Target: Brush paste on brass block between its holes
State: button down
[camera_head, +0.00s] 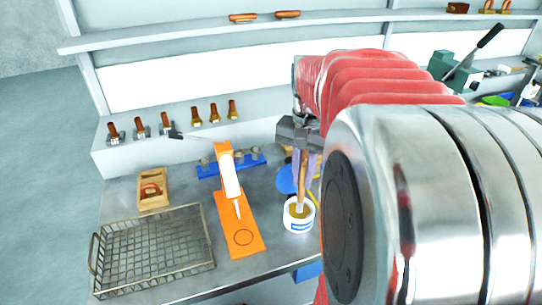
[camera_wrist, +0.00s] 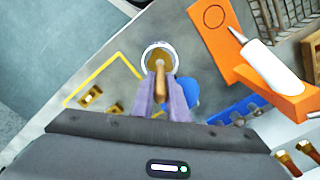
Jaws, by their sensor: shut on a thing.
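My gripper (camera_head: 301,152) is shut on a wooden-handled brush (camera_head: 302,188) and holds it nearly upright over the white paste tub (camera_head: 299,222). The brush's lower end is inside the tub's mouth; its bristles cannot be made out. In the wrist view the two pale purple fingers (camera_wrist: 163,98) hold the brush (camera_wrist: 160,82) before the round tub (camera_wrist: 146,56) with yellow-brown paste. Two small brass pieces, one (camera_wrist: 91,97) and another (camera_wrist: 114,110), lie inside a yellow outline at the left. I cannot tell their holes. In the head view my arm hides that area.
A wire basket (camera_head: 96,263) stands at the left of the bench. An orange stand (camera_head: 244,238) holds a white tube beside the tub. A blue rack (camera_head: 210,169) and a blue round thing (camera_head: 286,180) are behind. The bench's front edge is close to the tub.

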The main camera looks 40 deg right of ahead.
aim_at(304, 165)
jog(key=shift+r, duration=3.45)
